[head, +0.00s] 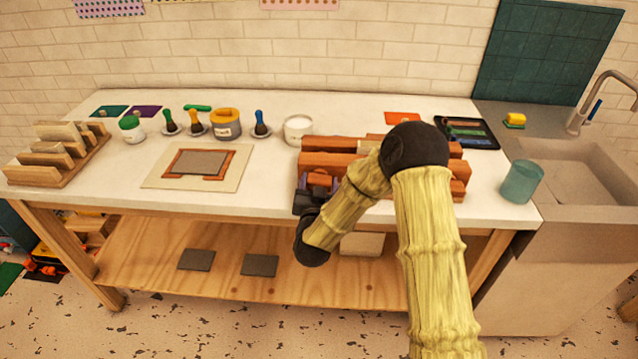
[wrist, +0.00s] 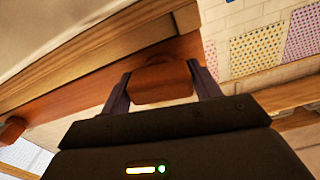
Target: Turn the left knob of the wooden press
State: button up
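The wooden press (head: 330,144), made of reddish-brown beams, lies on the right half of the white table. My arm covers its middle and part of its front. My gripper (head: 318,190) is at the press's front left end. In the wrist view, the fingers of my gripper (wrist: 160,84) stand on both sides of the left knob (wrist: 160,86), a reddish-brown block, and appear to touch it. The gripper looks shut on this knob. Another reddish-brown knob (wrist: 12,130) shows farther along the beam at the wrist view's left edge.
A white cup (head: 298,129) stands just behind the press's left end. A printing board (head: 155,178) lies to the left. A dark tray (head: 467,132) and a teal cup (head: 521,181) are to the right, beside the sink (head: 570,205).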

jog(key=c, duration=0.5)
jog(key=shift+o, duration=0.2)
jog(key=shift+f+b, duration=0.15)
jog(key=shift+b, duration=0.25)
jog(key=shift+m+b, duration=0.3)
jog(key=shift+m, duration=0.2)
jog(key=o, duration=1)
jog(key=s+p, duration=0.1)
jog(key=s, duration=0.4)
jog(key=s+p, duration=0.1)
jog(key=s, duration=0.4)
jog(key=s+p, duration=0.2)
jog(key=s, duration=0.4)
jog(key=shift+a, duration=0.35)
